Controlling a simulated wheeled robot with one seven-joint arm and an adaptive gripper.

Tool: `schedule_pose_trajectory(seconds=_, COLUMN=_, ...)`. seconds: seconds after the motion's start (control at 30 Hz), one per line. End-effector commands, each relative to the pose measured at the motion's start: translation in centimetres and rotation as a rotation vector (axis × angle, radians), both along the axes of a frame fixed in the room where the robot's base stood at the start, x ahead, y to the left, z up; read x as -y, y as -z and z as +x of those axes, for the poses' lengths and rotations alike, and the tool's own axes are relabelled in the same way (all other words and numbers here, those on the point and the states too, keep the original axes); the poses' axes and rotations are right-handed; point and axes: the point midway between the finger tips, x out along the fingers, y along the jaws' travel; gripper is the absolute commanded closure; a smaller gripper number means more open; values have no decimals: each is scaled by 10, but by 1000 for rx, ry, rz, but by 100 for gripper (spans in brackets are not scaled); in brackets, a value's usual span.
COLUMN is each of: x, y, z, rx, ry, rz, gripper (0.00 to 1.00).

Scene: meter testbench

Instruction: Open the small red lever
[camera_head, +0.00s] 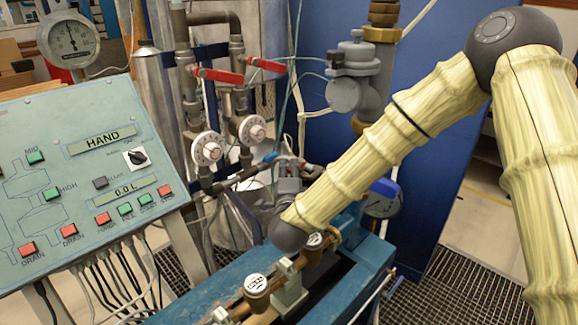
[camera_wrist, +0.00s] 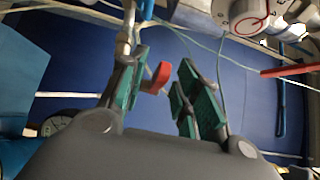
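My gripper (camera_wrist: 163,60) is open in the wrist view, with green pads on both fingers. A small red lever (camera_wrist: 157,77) shows between the fingers, closer to the left one. It looks bent, and I cannot tell whether it touches the left pad. A metal pipe runs up beside and behind the left finger. In the head view my gripper (camera_head: 288,170) is a small grey shape beyond the end of my arm, near the pipes. I cannot make out the small red lever there.
Two longer red handles (camera_head: 218,75) (camera_head: 267,65) sit on the upright pipes above white round dials (camera_head: 207,148). One red handle shows at the wrist view's right edge (camera_wrist: 290,70). A control panel (camera_head: 85,170) stands left. A blue bench (camera_head: 215,292) with brass meters lies below my arm.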

Motion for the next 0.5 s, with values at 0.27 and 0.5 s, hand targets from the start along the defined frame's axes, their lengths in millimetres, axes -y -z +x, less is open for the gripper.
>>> schedule_pose_trajectory(seconds=0.27, x=0, y=1, z=13, rx=-1, ry=1, rz=-1, gripper=68)
schedule_pose_trajectory(seconds=0.5, x=0, y=1, z=13, rx=0, ry=1, rz=-1, gripper=72)
